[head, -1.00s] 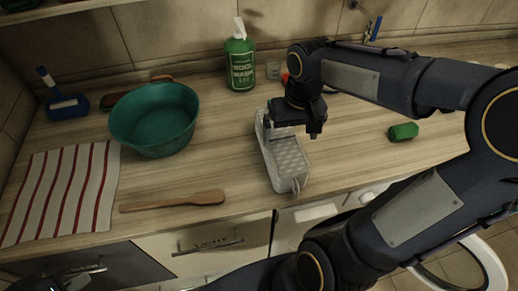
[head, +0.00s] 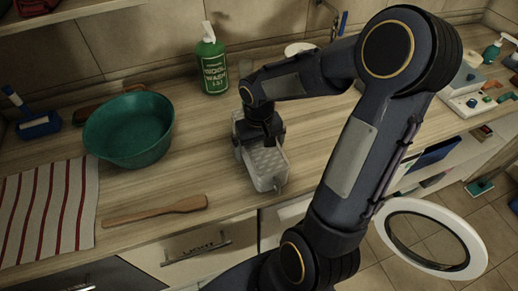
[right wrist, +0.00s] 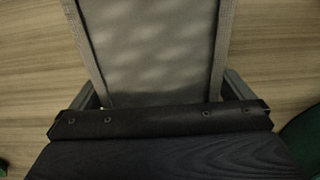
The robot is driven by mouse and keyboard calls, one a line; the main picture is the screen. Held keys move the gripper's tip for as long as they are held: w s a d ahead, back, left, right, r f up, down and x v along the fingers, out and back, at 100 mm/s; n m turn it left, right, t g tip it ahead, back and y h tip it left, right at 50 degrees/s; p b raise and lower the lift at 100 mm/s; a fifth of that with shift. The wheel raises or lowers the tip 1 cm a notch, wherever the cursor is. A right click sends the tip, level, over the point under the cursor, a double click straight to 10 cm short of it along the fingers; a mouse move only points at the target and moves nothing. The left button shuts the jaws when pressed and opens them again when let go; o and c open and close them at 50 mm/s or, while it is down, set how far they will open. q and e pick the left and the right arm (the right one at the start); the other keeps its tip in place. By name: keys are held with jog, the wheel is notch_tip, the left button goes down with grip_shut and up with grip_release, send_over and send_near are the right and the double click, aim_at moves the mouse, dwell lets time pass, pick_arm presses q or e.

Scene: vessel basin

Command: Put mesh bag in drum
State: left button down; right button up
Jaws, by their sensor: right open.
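The mesh bag (head: 266,170) is a pale grey, box-shaped bag with a dimpled mesh face, lying on the wooden counter. My right gripper (head: 262,143) is over its far part. In the right wrist view the bag (right wrist: 150,45) fills the middle, and the open fingers of the right gripper (right wrist: 163,92) stand on either side of it. I cannot tell whether they touch it. The drum's inside is hidden; only a round white door ring (head: 476,235) shows at the lower right, below the counter. My left gripper is not in view.
A green basin (head: 128,135), a wooden spatula (head: 155,210) and a striped towel (head: 45,210) lie left of the bag. A green wool wash bottle (head: 212,65) stands behind it. My right arm covers much of the counter to the right.

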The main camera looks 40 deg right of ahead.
aim_at(258, 155)
jog(key=shift+c, duration=0.3)
jog(key=c, duration=1)
jog(key=shift+r, duration=0.15)
jog(key=shift+w+r, duration=0.1)
jog(key=shift+r, duration=0.5)
jog(key=s+a+r, duration=0.1)
jog(key=r, duration=0.1)
jog(key=s+a+r, duration=0.1)
jog(key=r, duration=0.2)
jog(key=s+a+r, duration=0.1)
jog(key=s+r, duration=0.1)
jog(key=shift+a+r+b, duration=0.1)
jog(key=shift+r+b, duration=0.15)
jog(key=shift+b, duration=0.15)
jog(key=s+a+r, duration=0.1)
jog(key=s+a, duration=0.1)
jog(key=s+a+r+b, duration=0.1)
jog(key=s+a, duration=0.1)
jog(key=s+a+r, duration=0.1)
jog(key=s+r, duration=0.1)
jog(key=s, duration=0.1)
jog(key=shift+a, duration=0.4)
